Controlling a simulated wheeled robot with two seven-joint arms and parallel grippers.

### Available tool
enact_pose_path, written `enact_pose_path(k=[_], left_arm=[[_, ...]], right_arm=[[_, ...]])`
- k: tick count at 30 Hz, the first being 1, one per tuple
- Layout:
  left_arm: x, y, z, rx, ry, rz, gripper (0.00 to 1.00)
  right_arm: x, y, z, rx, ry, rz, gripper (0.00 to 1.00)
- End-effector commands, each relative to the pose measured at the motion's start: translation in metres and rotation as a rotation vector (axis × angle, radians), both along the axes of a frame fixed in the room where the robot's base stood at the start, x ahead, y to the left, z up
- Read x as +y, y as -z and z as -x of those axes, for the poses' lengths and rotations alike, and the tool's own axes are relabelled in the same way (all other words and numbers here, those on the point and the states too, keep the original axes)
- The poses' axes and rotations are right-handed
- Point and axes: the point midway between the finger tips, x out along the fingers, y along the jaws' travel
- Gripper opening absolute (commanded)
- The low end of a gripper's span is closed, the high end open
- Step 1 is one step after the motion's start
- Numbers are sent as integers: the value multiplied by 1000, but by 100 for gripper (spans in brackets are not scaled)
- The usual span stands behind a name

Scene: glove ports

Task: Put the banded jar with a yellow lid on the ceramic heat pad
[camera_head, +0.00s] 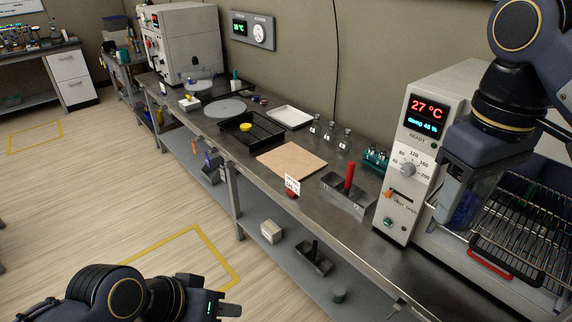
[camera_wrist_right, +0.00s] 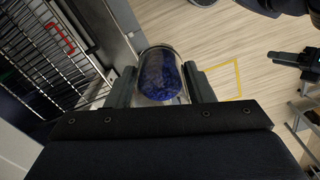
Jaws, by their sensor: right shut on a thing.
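My right gripper (camera_wrist_right: 160,78) is shut on a clear jar with dark blue contents (camera_wrist_right: 158,72). In the head view the held jar (camera_head: 466,209) shows partly behind my right gripper (camera_head: 455,205), in front of the open heating unit. I cannot see a band or its lid. A yellow round lid or cap (camera_head: 245,127) shows in the black tray on the bench; what is under it is unclear. A flat tan square pad (camera_head: 290,161) lies on the bench, bare; I cannot tell whether it is ceramic. My left gripper (camera_head: 222,309) is low at the bottom, its jaws unclear.
The heating unit (camera_head: 424,130) reads 27 °C, with a wire rack (camera_head: 515,235) at its right. A black tray (camera_head: 268,136), white tray (camera_head: 289,117), small flasks (camera_head: 330,132) and a stand with a red post (camera_head: 349,178) occupy the bench. The bench's front edge is clear near the unit.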

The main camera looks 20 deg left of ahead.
Motion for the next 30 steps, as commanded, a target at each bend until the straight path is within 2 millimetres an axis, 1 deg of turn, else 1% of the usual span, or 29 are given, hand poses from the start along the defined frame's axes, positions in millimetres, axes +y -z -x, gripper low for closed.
enact_pose_path(k=[7,11,14,17,20,21,23,24,26,27,29,30], left_arm=[[0,0,0,0,0,0,36],[0,0,0,0,0,0,36],[0,0,0,0,0,0,36],[0,0,0,0,0,0,36],[0,0,0,0,0,0,36],[0,0,0,0,0,0,36],[0,0,0,0,0,0,36],[0,0,0,0,0,0,36],[0,0,0,0,0,0,36],[0,0,0,0,0,0,36],[0,0,0,0,0,0,36],[0,0,0,0,0,0,36]], right_arm=[[-5,26,-1,1,32,1,22],[-9,50,-3,4,60,2,22],[-13,74,-5,5,88,3,22],[-18,106,-7,7,126,4,22],[-24,145,-9,9,172,4,22],[-27,164,-11,10,195,5,22],[-32,197,-13,14,232,7,22],[-36,220,-14,15,261,7,22],[-42,256,-17,17,303,8,22],[-45,280,-18,18,332,7,22],[-50,316,-21,20,372,8,22],[-54,340,-22,21,400,10,22]])
